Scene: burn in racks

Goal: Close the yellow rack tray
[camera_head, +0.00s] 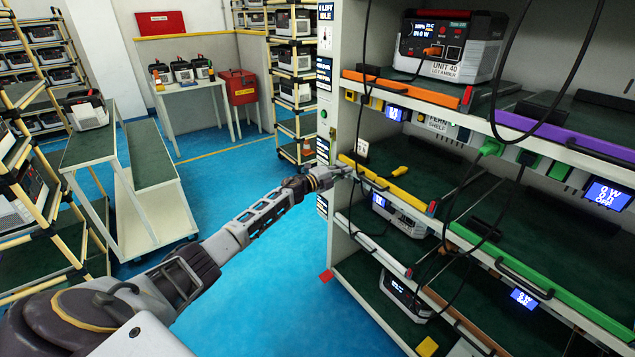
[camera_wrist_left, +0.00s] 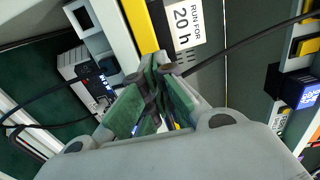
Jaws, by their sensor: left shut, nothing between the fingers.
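The yellow rack tray has a yellow front edge (camera_head: 402,194) and a dark green deck, at middle height in the grey rack. A dark handle runs along its front. The deck is empty apart from a yellow plug (camera_head: 399,171) and a black cable. My left gripper (camera_head: 347,170) is shut and empty at the left end of this yellow edge. In the left wrist view its green-padded fingertips (camera_wrist_left: 156,70) are together at the end of the yellow strip (camera_wrist_left: 138,24), beside a "RUN FOR 20 h" label. I cannot tell whether they touch it. My right gripper is not in view.
An orange-edged tray (camera_head: 412,89) with a white unit (camera_head: 449,47) is above. A purple-edged tray (camera_head: 560,136) and a green-edged tray (camera_head: 540,284) are to the right. Black cables hang before the rack. The blue floor (camera_head: 270,285) left of the rack is clear.

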